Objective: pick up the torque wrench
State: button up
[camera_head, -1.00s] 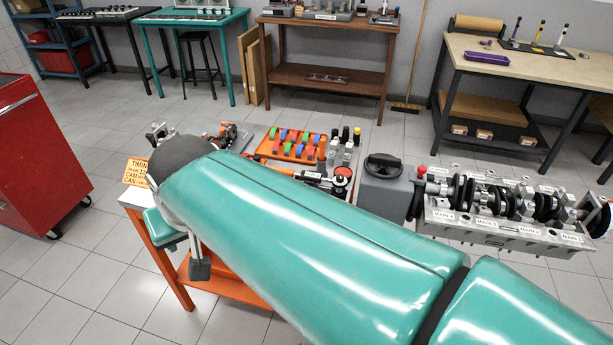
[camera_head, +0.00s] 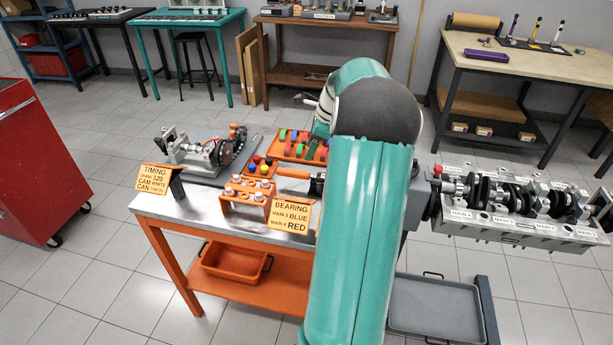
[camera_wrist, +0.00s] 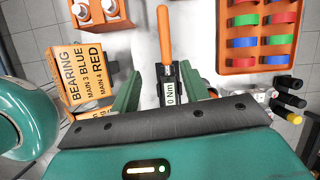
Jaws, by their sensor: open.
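The torque wrench (camera_wrist: 164,38) has an orange handle, a black body and a white label ending in "0 Nm". In the wrist view it lies on the table with its handle pointing up the picture. My gripper (camera_wrist: 161,92) is open, one green finger on each side of the wrench's body. I cannot tell how far above the wrench the fingertips are. The wrench's far end is hidden under my gripper's dark palm.
An orange bearing-cap rack (camera_head: 246,195) and a BEARING sign (camera_head: 291,215) stand left of the wrench. The crankshaft block (camera_head: 520,210) is at right. A TIMING sign (camera_head: 161,178) stands at left.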

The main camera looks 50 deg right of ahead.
aim_at(307, 173)
jog(key=shift+m, duration=0.7)
jog(key=f, duration=0.3)
jog(key=w+f, duration=0.1)
jog(key=f, duration=0.2)
jog(key=d+f, duration=0.1)
jog(key=f, duration=0.2)
jog(key=shift+w, duration=0.15)
jog(key=shift+x, duration=2.7)
jog(key=shift+a, duration=0.15)
grip_shut()
